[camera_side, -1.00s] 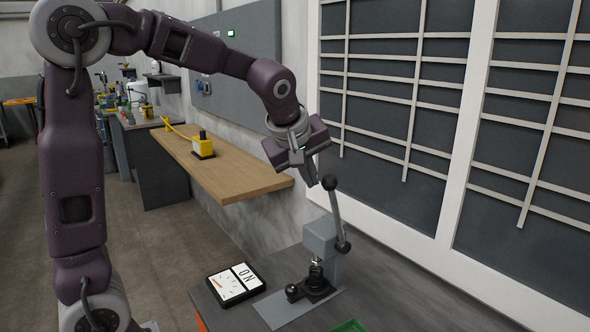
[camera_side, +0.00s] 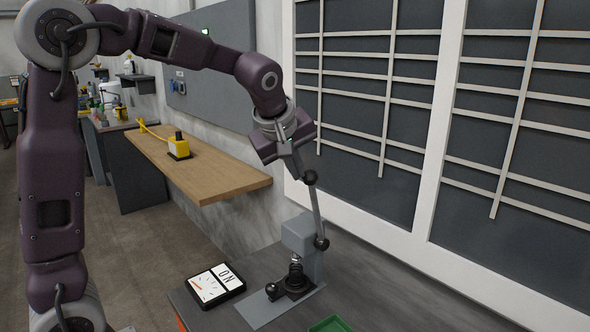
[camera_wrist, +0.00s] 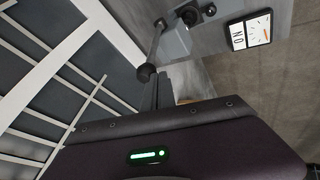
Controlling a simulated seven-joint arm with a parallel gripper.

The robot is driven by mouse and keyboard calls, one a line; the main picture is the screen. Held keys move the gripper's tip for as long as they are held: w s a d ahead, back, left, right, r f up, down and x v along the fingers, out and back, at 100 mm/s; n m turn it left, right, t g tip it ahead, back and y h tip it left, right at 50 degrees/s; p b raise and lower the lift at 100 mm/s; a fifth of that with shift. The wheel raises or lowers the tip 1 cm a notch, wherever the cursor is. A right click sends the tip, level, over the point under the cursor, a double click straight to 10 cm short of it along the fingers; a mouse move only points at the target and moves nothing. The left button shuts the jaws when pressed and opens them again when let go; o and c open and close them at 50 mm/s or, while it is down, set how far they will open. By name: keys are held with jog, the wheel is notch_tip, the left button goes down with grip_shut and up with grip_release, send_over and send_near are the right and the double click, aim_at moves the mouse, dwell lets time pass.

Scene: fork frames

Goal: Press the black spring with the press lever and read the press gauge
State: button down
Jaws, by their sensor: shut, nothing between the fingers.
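The press (camera_side: 299,234) is a grey block on a light base plate (camera_side: 258,311). In the wrist view, the knob (camera_wrist: 146,73) is just beyond the fingers (camera_wrist: 155,92); contact is unclear.
A small black round piece (camera_side: 271,290) stands on the base plate beside the spring. A green tray (camera_side: 330,324) is at the front edge of view. A wooden shelf (camera_side: 215,180) with a yellow device (camera_side: 178,147) runs behind. Wall panels stand to the right.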

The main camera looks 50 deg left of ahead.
jog(key=s+a+f+v, duration=0.1)
jog(key=s+v, duration=0.1)
jog(key=v, duration=1)
jog(key=s+d+f+m+h, duration=0.1)
jog(key=s+d+f+m, duration=0.2)
jog(key=s+f+m, duration=0.3)
jog(key=s+d+f+m+h, duration=0.2)
jog(key=s+d+f+m, duration=0.2)
jog(key=s, duration=1)
notch_tip(320, 180, down, 3)
jog(key=m, duration=0.4)
jog(key=shift+s+d+m+g, duration=0.2)
jog(key=shift+d+m+g, duration=0.1)
jog(key=shift+d, duration=0.05)
